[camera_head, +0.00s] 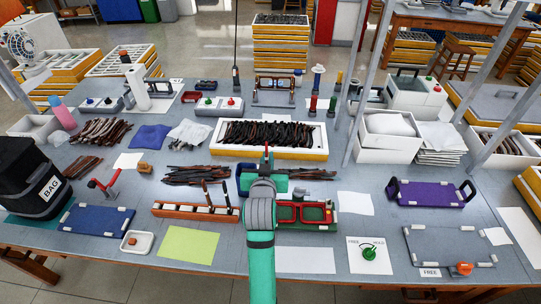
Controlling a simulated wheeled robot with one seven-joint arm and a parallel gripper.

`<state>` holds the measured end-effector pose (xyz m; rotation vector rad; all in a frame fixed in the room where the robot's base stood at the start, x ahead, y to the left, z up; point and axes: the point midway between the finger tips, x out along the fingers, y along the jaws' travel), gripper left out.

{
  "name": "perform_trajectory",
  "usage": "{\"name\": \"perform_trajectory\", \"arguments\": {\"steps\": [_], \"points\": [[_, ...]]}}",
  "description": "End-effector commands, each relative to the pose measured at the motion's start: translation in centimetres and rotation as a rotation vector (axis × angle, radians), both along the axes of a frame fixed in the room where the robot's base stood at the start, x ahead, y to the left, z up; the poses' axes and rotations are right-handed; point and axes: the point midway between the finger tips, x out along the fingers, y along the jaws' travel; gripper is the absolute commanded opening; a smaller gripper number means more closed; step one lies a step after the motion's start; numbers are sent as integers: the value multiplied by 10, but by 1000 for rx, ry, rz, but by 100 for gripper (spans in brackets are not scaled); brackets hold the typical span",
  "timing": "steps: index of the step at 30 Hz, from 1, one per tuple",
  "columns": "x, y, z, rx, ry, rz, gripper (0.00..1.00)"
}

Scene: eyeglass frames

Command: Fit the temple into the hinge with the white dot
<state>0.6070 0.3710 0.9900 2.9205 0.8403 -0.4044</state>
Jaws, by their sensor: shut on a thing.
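My gripper (265,164) is over the middle of the table, seen from behind, with its fingers mostly hidden by my own wrist. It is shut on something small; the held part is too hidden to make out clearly. A red eyeglass frame (288,213) sits in a green holder (322,227) just right of my wrist. Its hinges are too small to tell, and no white dot can be made out. An orange rack (175,211) left of my wrist holds upright dark temples (206,192).
A white tray full of dark temples (270,133) stands behind my gripper, with loose temple piles (197,175) on the table. A purple tray (432,194) and a dial card (370,254) are at right. A yellow-green sheet (189,244) lies at front left.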

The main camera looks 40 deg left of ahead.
Motion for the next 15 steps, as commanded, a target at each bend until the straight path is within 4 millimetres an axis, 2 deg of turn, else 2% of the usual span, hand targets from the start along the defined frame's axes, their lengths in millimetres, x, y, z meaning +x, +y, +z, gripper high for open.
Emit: {"name": "perform_trajectory", "arguments": {"steps": [8, 15], "points": [[-2, -2, 0, 0, 0, 0, 0], [-2, -1, -17, -1, 2, 0, 0]]}}
